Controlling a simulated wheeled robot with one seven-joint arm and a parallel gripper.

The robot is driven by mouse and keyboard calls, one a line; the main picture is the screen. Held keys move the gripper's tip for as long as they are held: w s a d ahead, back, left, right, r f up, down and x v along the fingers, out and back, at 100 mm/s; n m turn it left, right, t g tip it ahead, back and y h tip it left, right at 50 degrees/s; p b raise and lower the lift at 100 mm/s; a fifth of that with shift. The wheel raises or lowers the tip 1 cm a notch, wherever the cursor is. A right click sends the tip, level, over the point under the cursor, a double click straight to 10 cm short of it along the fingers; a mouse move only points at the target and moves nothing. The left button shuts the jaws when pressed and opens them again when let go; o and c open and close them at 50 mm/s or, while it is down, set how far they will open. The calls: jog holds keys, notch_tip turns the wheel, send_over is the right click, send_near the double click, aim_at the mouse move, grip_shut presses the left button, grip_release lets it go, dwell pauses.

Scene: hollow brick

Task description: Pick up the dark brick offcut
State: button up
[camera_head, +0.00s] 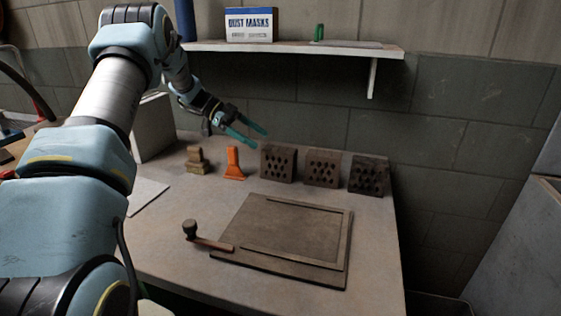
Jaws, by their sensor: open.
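Three hollow bricks with rows of holes stand in a row at the back right of the bench. The left brick (278,163) and the middle brick (322,168) are brown. The right brick (368,175) looks the darkest, nearly black, and stands near the bench's right edge. My gripper (259,138) has teal fingers, spread apart with nothing between them. It is above the back of the bench, up and to the left of the left brick, and well left of the darkest one. I cannot tell its exact height or whether it is clear of the wall.
An orange scraper (234,164) and a tan block-like tool (196,161) stand left of the bricks. A framed board (290,232) lies in front, with a dark-headed tool (191,230) at its left edge. A wall shelf (300,47) holding a dust-mask box (249,25) overhangs the back.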

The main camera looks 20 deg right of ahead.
aim_at(277, 149)
jog(key=x, duration=0.3)
jog(key=shift+s+d+p, duration=0.1)
jog(key=shift+p, duration=0.25)
jog(key=shift+s+d+f+p, duration=0.1)
jog(key=shift+s+d+p, duration=0.25)
jog(key=shift+d+p, duration=0.1)
jog(key=p+x, duration=0.1)
jog(key=x, duration=0.2)
jog(key=shift+s+d+f+p, duration=0.1)
jog(key=shift+s+d+p, duration=0.1)
jog(key=shift+p, duration=0.15)
jog(key=shift+s+d+f, duration=0.15)
jog(key=shift+d+f, duration=0.05)
jog(key=shift+f, duration=0.1)
jog(key=shift+c, duration=0.3)
grip_shut()
